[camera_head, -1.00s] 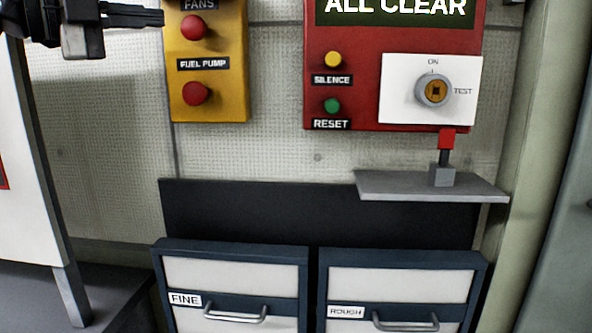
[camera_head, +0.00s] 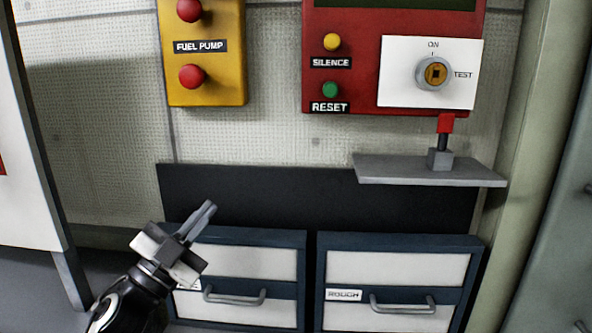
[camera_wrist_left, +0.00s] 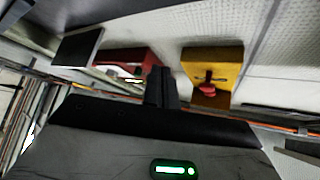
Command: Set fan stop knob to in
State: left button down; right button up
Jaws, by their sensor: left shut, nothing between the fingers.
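The yellow box (camera_head: 206,80) is on the wall at the upper left in the head view. Its upper red knob (camera_head: 189,10), the fan knob, is cut by the top edge, and its label is out of view. The lower red knob (camera_head: 193,76) sits under the FUEL PUMP label. My left gripper (camera_head: 208,208) is shut and empty, well below the box, in front of the left drawer. In the left wrist view, my shut fingers (camera_wrist_left: 161,88) show with the yellow box (camera_wrist_left: 228,62) to their right; a red knob shows there, which one I cannot tell.
A red alarm panel (camera_head: 350,85) with a key switch (camera_head: 434,73) is right of the yellow box. A grey shelf (camera_head: 400,172) with a red-topped lever juts out below. FINE and ROUGH (camera_head: 395,270) drawers stand underneath. A white panel (camera_head: 25,170) is at the left.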

pick_arm(q)
jog(key=s+a+f+n+g+y, duration=0.15)
jog(key=s+f+n+y, duration=0.4)
jog(key=f, duration=0.65)
jog(key=s+f+n+g+y, duration=0.2)
jog(key=s+f+n+y, duration=0.35)
jog(key=f, duration=0.75)
jog(key=s+d+f+n+g, duration=0.1)
jog(key=s+d+f+g, duration=0.1)
jog(key=s+f+g, duration=0.4)
jog(key=s+f, duration=0.5)
jog(key=s, duration=0.3)
jog(key=shift+s+d+n, duration=0.15)
jog(key=shift+s+n, duration=0.2)
jog(key=shift+n, duration=0.05)
